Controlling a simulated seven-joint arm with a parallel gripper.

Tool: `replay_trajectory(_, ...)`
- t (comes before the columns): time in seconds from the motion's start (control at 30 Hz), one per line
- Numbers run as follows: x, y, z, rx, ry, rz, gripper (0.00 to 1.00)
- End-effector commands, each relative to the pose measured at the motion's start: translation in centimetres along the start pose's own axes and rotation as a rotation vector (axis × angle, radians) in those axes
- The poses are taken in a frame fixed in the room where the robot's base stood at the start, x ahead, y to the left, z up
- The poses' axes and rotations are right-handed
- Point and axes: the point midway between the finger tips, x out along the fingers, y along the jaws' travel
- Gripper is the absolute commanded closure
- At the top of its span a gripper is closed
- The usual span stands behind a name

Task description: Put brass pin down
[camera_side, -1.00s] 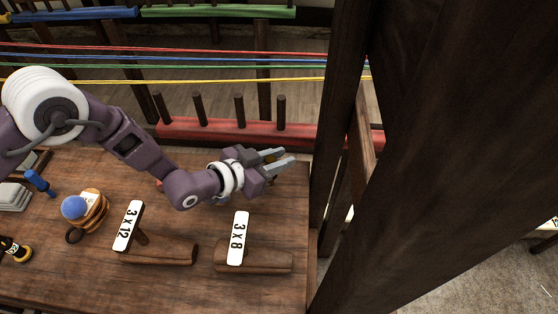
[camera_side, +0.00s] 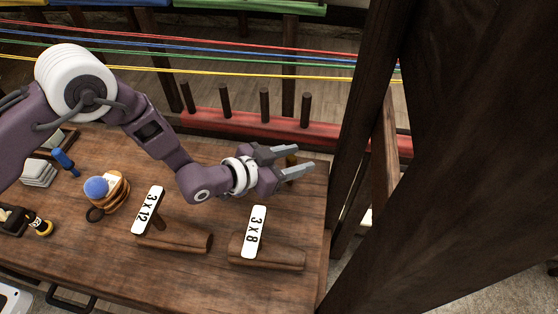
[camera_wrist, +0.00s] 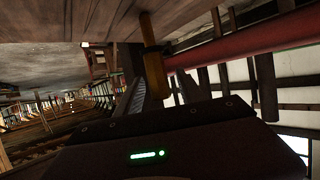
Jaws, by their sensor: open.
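The brass pin (camera_side: 291,161) shows as a small brownish-gold upright piece between my fingers near the far right corner of the bench. My gripper (camera_side: 304,158) is open, with one grey finger on either side of the pin. In the wrist view my gripper (camera_wrist: 162,95) also has its fingers apart around it. The fingers hide part of the pin in the side view, and I cannot tell whether either touches it.
A red rail (camera_side: 240,127) with several dark pegs runs behind the bench (camera_side: 190,262). A dark post (camera_side: 365,130) rises at the right. Coloured ropes stretch behind.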

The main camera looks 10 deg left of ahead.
Motion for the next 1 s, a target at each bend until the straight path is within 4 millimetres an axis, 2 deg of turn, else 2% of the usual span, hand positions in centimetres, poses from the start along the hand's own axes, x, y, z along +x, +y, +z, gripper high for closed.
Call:
replay_trajectory(0.2,-5.2,0.0,0.0,-0.001,-0.003,-0.001,0.55)
replay_trajectory(0.43,-9.3,0.0,0.0,0.000,-0.001,0.000,0.55)
replay_trajectory(0.6,-10.4,0.0,-0.1,0.001,0.002,-0.001,0.55)
replay_trajectory(1.0,-10.4,0.0,-0.1,0.001,0.002,0.000,0.55)
